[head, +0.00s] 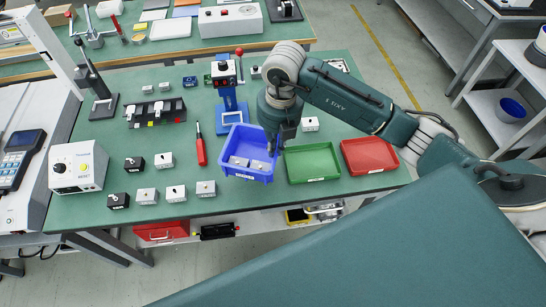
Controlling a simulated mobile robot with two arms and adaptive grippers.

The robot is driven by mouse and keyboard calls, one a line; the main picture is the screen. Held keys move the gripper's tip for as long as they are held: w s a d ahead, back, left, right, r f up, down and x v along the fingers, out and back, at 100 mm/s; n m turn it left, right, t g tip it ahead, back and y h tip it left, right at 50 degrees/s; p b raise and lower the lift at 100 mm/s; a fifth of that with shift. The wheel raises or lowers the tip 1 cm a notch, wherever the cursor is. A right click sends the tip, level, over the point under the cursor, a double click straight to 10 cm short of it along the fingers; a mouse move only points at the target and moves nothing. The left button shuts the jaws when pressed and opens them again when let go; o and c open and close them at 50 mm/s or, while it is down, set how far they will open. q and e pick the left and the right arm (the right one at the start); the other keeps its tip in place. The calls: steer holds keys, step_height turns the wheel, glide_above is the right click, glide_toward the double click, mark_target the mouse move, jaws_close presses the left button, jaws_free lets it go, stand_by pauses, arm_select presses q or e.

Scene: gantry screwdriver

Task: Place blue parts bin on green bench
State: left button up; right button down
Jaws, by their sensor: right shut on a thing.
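The blue parts bin (246,175) is at the middle of the green bench (238,203), near the front edge, with a few light grey parts inside and a label on its front. My right gripper (277,146) reaches down from above and is shut on the bin's right rim; its fingertips are partly hidden. The bin looks level, but I cannot tell whether its base touches the bench. My left gripper is not in view.
A green tray (312,165) and a red tray (369,156) lie right of the bin. A blue press (230,96) stands behind it. A red screwdriver (201,150) and several small blocks lie to the left, near a white control box (77,167).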

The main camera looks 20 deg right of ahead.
step_height(320, 180, down, 7)
steer(key=shift+f+p, duration=0.15)
steer(key=shift+p, duration=0.35)
steer(key=shift+f, duration=0.1)
steer(key=c, duration=1.9)
jaws_free()
steer(key=shift+r, duration=0.55)
step_height(320, 180, up, 11)
steer(key=b, duration=0.2)
steer(key=shift+s+d+b, duration=0.25)
steer(key=shift+b, duration=0.1)
